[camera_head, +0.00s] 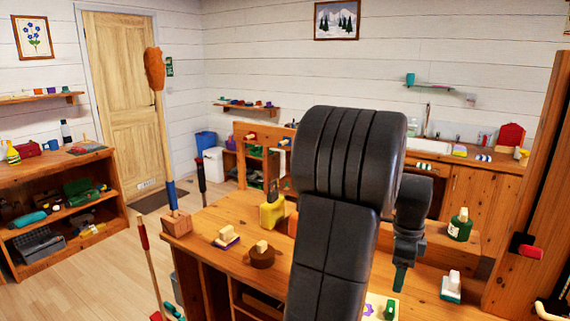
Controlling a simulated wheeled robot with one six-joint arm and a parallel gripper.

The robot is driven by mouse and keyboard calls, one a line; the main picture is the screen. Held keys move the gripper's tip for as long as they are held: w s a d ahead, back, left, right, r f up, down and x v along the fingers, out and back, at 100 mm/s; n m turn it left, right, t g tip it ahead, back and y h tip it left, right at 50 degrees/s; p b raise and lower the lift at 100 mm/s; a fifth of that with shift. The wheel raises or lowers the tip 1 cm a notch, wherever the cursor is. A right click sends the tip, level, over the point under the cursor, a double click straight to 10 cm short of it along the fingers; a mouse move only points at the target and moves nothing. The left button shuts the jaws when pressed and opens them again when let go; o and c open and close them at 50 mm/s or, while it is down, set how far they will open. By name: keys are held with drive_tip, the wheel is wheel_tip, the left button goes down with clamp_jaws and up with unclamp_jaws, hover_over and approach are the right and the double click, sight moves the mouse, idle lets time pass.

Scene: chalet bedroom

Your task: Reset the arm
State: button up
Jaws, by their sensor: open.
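My arm, black and thick, rises through the middle of the head view and is bent at a large rounded joint. My gripper (401,278) hangs down at the right of the arm, over the wooden workbench (330,262). It is small and seen from the side. Its jaws are open and I see nothing held between them. The arm hides part of the bench top and the wall behind it.
On the bench stand a yellow container (272,212), a brown round block (262,256), a white-handled brush (227,237), a green bottle (460,225) and a teal-based brush (451,287). A tall broom-like tool (156,110) stands at the left corner. Floor (120,255) is open at left.

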sight(391, 305)
wheel_tip(391, 305, down, 12)
drive_tip(key=shift+f, duration=0.15)
drive_tip(key=shift+w+d+r+n, duration=0.1)
drive_tip(key=shift+w+r+n, duration=0.1)
drive_tip(key=shift+n, duration=0.2)
drive_tip(key=shift+s+n, duration=0.1)
drive_tip(key=shift+n, duration=0.7)
drive_tip(key=n, duration=0.6)
drive_tip(key=shift+n+p, duration=0.3)
drive_tip(key=shift+n, duration=0.1)
drive_tip(key=n, duration=0.5)
drive_tip(key=shift+r+p, duration=0.1)
drive_tip(key=shift+p, duration=0.2)
drive_tip(key=shift+n+p, duration=0.35)
drive_tip(key=shift+n, duration=2.25)
